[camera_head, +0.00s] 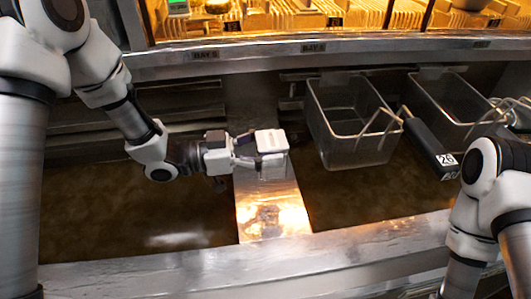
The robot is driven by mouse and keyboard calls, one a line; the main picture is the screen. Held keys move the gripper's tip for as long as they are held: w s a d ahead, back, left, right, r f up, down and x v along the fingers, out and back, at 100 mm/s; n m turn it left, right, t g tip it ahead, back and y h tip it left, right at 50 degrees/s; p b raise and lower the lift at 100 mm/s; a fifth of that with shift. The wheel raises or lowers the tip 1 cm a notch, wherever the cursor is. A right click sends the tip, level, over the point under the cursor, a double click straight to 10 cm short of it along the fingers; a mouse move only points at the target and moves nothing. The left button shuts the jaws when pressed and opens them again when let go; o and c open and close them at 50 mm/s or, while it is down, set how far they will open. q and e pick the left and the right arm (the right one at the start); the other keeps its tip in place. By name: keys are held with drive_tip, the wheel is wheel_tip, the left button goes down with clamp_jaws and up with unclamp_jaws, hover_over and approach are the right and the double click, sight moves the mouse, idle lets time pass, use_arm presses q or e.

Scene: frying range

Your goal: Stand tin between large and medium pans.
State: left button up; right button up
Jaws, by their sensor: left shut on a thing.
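My left gripper (245,152) reaches in from the left and is shut on a pale, boxy tin (270,141). The tin is roughly upright, over the far part of a bright metal strip (272,212) between two dark frying pans. I cannot tell whether its base touches the strip. One pan (120,215) lies left of the strip, under my left arm. The other pan (370,195) lies to the right, with baskets over it. I cannot tell which is the large one.
A wire basket (352,150) hangs over the right pan, close to the tin's right. A second basket (455,110) and a black handle labelled 26 (430,143) are farther right. A metal front ledge (230,268) runs along the near side. The strip's near part is clear.

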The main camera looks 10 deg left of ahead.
sight(259, 171)
use_arm(q)
drive_tip(key=f, duration=0.1)
drive_tip(key=s+f, duration=0.1)
drive_tip(key=f, duration=0.1)
drive_tip(key=s+f, duration=0.1)
drive_tip(key=shift+d+f, duration=0.15)
drive_tip(key=shift+d, duration=0.05)
drive_tip(key=f, duration=0.3)
drive_tip(key=w+f+p, duration=0.1)
drive_tip(key=f, duration=0.1)
drive_tip(key=shift+a, duration=0.1)
drive_tip(key=shift+s+r, duration=0.15)
drive_tip(key=shift+s, duration=0.1)
drive_tip(key=o, duration=1.4)
drive_tip(key=shift+w+f, duration=0.1)
drive_tip(key=shift+f, duration=0.1)
